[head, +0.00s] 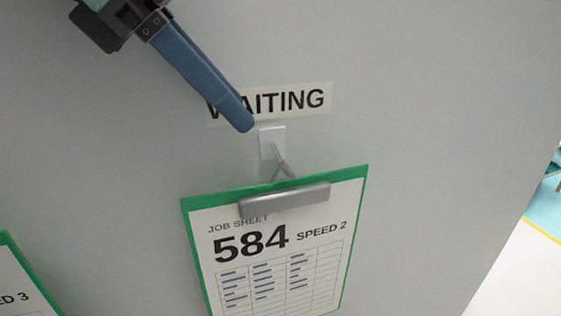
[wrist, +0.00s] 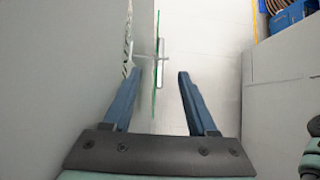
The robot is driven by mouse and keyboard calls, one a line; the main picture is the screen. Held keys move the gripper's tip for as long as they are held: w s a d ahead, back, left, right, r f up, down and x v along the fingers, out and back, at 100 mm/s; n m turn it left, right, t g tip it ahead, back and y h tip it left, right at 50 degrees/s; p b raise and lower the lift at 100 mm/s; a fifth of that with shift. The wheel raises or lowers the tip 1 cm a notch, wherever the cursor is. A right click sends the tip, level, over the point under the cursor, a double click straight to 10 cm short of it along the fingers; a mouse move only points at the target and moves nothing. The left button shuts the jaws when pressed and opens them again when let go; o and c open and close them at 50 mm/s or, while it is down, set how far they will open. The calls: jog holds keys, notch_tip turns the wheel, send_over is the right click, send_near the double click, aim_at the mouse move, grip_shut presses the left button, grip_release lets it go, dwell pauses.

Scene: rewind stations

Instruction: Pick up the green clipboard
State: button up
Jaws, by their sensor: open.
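The green clipboard (head: 188,227) hangs from a hook (head: 274,140) on a grey wall, slightly tilted, under the "WAITING" label. It bears a job sheet with "584" and "SPEED 2" and a grey clip (head: 285,199); its lower end is out of the picture. In the wrist view the clipboard (wrist: 155,100) shows edge-on as a thin green line between the fingers. My gripper (wrist: 159,74) is open and empty. In the head view one blue finger of my gripper (head: 245,127) shows above the clipboard, over the label's left part.
A second green clipboard (head: 22,275), with "ED 3" readable, shows partly at the lower left of the head view. The wall's right edge and pale floor are at the right. In the wrist view, the wall is close on the left; a blue bin (wrist: 292,17) stands at the upper right.

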jog(key=a, duration=0.1)
jog(key=b, duration=0.2)
send_near(282, 190)
jog(key=shift+w+d+f+y, duration=0.2)
jog(key=shift+w+d+f, duration=0.05)
jog(key=shift+d+f, duration=0.3)
jog(key=shift+w+d+f+y, duration=0.25)
jog(key=shift+d+f, duration=0.2)
jog(key=shift+f, duration=0.2)
jog(key=shift+w+d+f+b, duration=0.15)
jog(key=shift+d+f+b, duration=0.2)
jog(key=shift+d+b, duration=0.05)
jog(key=b+x, duration=0.2)
jog(key=x, duration=0.1)
jog(key=b+x, duration=0.1)
jog(key=b, duration=0.1)
jog(key=shift+s+f, duration=0.25)
jog(key=shift+w+d+f+b, duration=0.15)
jog(key=shift+d+f+b, duration=0.1)
jog(key=shift+d+b, duration=0.05)
jog(key=shift+r, duration=0.1)
